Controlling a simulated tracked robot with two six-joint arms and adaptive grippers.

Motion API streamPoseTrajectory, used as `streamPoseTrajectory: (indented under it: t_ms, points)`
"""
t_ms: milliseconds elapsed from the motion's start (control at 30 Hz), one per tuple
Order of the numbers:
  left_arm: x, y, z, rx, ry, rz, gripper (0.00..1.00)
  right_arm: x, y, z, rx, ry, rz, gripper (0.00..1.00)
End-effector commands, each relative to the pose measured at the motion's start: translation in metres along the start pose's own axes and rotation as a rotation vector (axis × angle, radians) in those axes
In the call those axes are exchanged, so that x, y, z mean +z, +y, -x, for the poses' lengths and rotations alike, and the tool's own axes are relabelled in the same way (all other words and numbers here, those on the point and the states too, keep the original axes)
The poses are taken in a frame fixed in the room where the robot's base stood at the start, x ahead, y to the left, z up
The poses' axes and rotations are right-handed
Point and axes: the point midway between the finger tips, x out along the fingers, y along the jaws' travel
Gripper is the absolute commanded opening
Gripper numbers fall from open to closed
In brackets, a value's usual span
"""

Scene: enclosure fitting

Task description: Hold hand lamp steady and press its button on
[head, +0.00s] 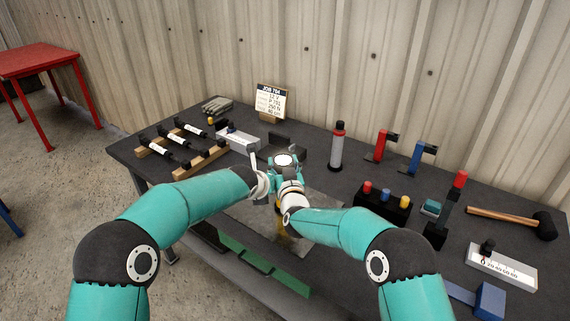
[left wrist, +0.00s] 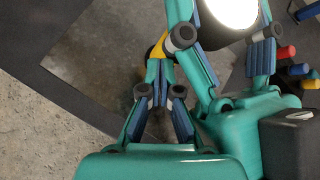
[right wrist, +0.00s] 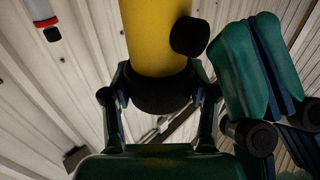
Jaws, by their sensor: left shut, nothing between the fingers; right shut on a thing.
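The hand lamp (right wrist: 155,35) has a yellow body with a dark collar. In the right wrist view my right gripper (right wrist: 157,82) is shut on it around the collar. Its round face (left wrist: 228,10) is bright white in the left wrist view, and also shows pale in the head view (head: 284,159). A black rounded knob (right wrist: 190,36), which looks like the button, stands out from the yellow side. My left gripper (left wrist: 159,72) is shut and empty close beside the lamp; I cannot tell whether it touches the lamp or the button.
The dark bench (head: 330,210) carries a rack of cylinders (head: 185,145) at left, a sign (head: 271,103) behind, and a grey-red cylinder (head: 338,146). A block with coloured buttons (head: 384,204) and a mallet (head: 510,217) are at right. My arms converge closely at the lamp.

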Motion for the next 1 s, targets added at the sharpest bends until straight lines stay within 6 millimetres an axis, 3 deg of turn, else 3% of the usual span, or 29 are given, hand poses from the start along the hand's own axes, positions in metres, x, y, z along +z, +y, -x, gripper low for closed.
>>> streamPoseTrajectory:
  t_ms: [33,433,1000]
  points:
    - [-0.004,-0.008,0.001,-0.011,0.003,-0.005,0.0,0.005,-0.009,0.002,-0.016,-0.012,0.001,0.13]
    - [-0.006,-0.006,0.003,-0.009,0.005,-0.008,0.0,0.005,-0.009,0.001,-0.014,-0.011,-0.001,0.13]
    - [-0.03,0.025,0.04,-0.003,0.003,-0.007,0.0,0.003,-0.005,0.001,-0.007,-0.008,-0.003,0.13]
